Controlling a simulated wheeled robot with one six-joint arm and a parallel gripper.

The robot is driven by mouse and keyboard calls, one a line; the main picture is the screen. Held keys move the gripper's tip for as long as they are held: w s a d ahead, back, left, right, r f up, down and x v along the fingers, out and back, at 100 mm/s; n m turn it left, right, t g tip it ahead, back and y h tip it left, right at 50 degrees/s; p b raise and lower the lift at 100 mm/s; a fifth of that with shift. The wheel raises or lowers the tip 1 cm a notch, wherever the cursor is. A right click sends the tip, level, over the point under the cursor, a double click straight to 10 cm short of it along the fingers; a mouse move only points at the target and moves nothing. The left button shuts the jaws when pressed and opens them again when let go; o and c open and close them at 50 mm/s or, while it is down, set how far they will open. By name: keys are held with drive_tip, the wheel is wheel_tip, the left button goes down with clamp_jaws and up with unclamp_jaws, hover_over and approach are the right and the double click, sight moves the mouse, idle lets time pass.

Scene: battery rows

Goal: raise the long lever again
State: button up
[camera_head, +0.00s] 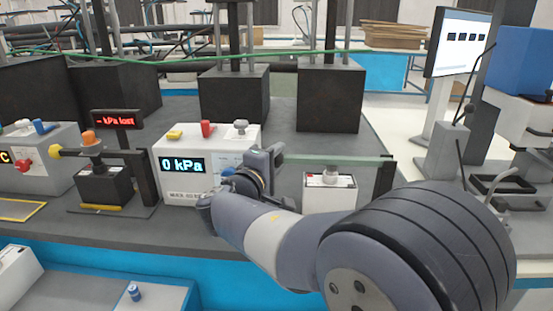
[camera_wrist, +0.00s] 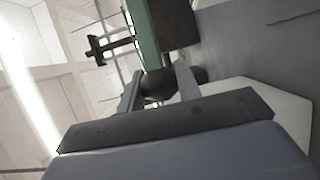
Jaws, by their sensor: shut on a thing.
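The long lever (camera_head: 335,159) is a green bar that lies about level in the head view, with its right end at a dark upright post (camera_head: 384,177). My gripper (camera_head: 273,158) is at the lever's left end. In the wrist view the green lever (camera_wrist: 146,35) runs up from between my fingers. My gripper (camera_wrist: 158,86) is shut there on a dark rounded knob at the lever's end. A white box (camera_head: 329,198) with a grey top piece stands under the bar. My arm hides part of the box's front.
A white gauge box (camera_head: 182,190) reading "0 kPa" stands left of my gripper. Further left are a dark press (camera_head: 104,188) with a yellow-tipped bar and a sign (camera_head: 117,119) reading "- kPa lost". Black blocks (camera_head: 331,95) stand behind. A screen (camera_head: 462,42) is at right.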

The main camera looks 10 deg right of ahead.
clamp_jaws()
